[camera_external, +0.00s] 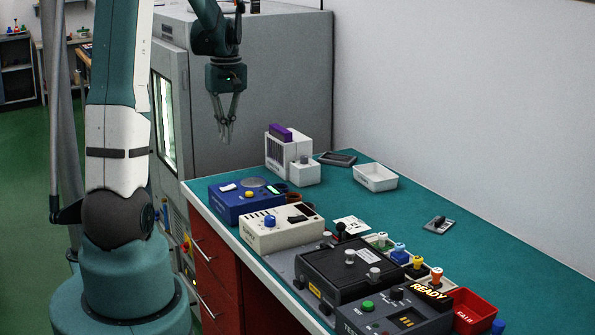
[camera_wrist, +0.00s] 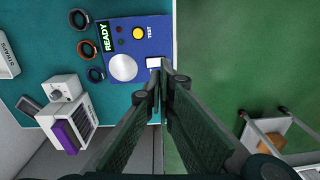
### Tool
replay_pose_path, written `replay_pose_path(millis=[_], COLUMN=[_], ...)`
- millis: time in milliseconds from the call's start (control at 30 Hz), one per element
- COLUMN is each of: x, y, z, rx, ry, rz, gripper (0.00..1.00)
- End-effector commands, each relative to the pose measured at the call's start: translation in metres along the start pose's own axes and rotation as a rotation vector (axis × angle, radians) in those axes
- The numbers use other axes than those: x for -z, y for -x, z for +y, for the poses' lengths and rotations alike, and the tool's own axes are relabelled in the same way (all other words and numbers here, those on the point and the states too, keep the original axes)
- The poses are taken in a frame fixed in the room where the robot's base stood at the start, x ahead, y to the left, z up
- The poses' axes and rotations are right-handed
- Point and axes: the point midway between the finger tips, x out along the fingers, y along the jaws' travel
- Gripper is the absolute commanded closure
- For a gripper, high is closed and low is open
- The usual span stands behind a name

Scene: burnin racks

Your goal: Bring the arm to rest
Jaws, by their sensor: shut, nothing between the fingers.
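My gripper (camera_external: 227,136) hangs in the air in the external view, fingers pointing down, in front of the grey cabinet and above the far left end of the bench. In the wrist view my gripper (camera_wrist: 166,78) has its fingertips together with nothing between them. Below it, the blue tester (camera_wrist: 138,45) with a round silver plate and a yellow button lies near the bench edge. The blue tester (camera_external: 247,200) also shows in the external view, below and apart from the fingers.
The grey cabinet (camera_external: 262,75) stands behind the bench. A white box with a purple item (camera_external: 288,148), a white tray (camera_external: 375,178), a cream tester (camera_external: 282,228), a black unit (camera_external: 345,270) and a red bin (camera_external: 474,312) stand on the teal bench top (camera_external: 490,255). Its back right is mostly clear.

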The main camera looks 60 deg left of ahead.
Motion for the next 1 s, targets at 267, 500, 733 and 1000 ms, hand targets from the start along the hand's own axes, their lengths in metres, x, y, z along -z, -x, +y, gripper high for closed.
replay_pose_path(millis=[267,500,733,1000], x=[-0.061,-0.117,-0.172,-0.235], y=[0.024,0.042,0.056,0.068], z=[0.032,0.053,0.066,0.074], rx=[-0.043,-0.084,-0.125,-0.175], ry=[-0.158,-0.302,-0.441,-0.602], rz=[0.051,0.099,0.144,0.197], gripper=[1.00,1.00,1.00,1.00])
